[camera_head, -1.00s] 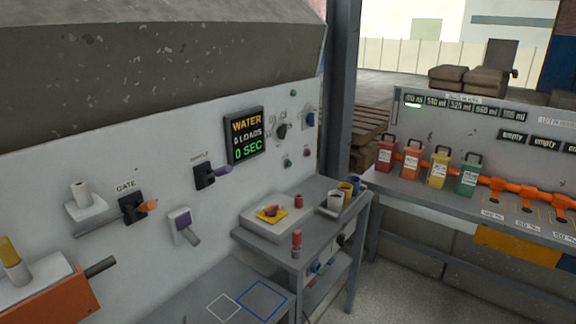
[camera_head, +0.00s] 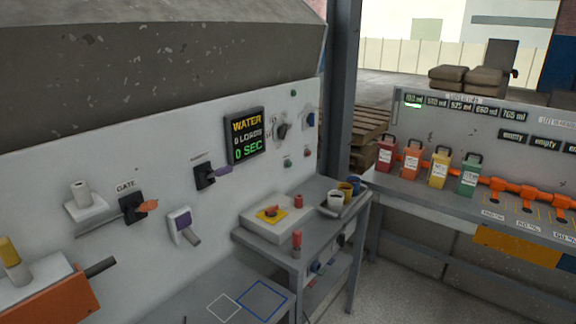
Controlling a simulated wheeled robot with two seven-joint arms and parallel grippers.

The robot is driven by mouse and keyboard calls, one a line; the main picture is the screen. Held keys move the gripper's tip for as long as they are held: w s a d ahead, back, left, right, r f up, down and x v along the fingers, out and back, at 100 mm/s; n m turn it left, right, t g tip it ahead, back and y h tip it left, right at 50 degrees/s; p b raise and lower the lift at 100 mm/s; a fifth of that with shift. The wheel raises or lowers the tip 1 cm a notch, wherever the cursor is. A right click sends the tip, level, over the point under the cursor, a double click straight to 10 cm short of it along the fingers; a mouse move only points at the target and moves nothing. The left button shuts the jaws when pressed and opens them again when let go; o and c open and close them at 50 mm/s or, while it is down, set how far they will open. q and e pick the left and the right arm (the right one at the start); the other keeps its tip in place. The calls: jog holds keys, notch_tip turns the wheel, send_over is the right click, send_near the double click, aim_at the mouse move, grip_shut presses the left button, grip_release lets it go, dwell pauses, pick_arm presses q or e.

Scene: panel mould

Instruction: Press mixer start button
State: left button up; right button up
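The white panel (camera_head: 150,165) on the left carries several controls. A small green button (camera_head: 287,163) and a small red button (camera_head: 307,153) sit low on it, right of the display (camera_head: 244,136). Another small green round part (camera_head: 293,93) is higher up. I cannot read labels at these, so I cannot tell which is the mixer start button. The display reads WATER, 0 LOADS, 0 SEC. A dark rotary knob (camera_head: 282,131) and a blue control (camera_head: 310,119) are near the buttons. Neither of my grippers is in view.
A purple-handled lever (camera_head: 206,175) and an orange-handled GATE lever (camera_head: 133,207) stick out of the panel. A grey table (camera_head: 275,246) with cups and a red-capped item stands below the buttons. A bench (camera_head: 400,190) with coloured canisters is at the right.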

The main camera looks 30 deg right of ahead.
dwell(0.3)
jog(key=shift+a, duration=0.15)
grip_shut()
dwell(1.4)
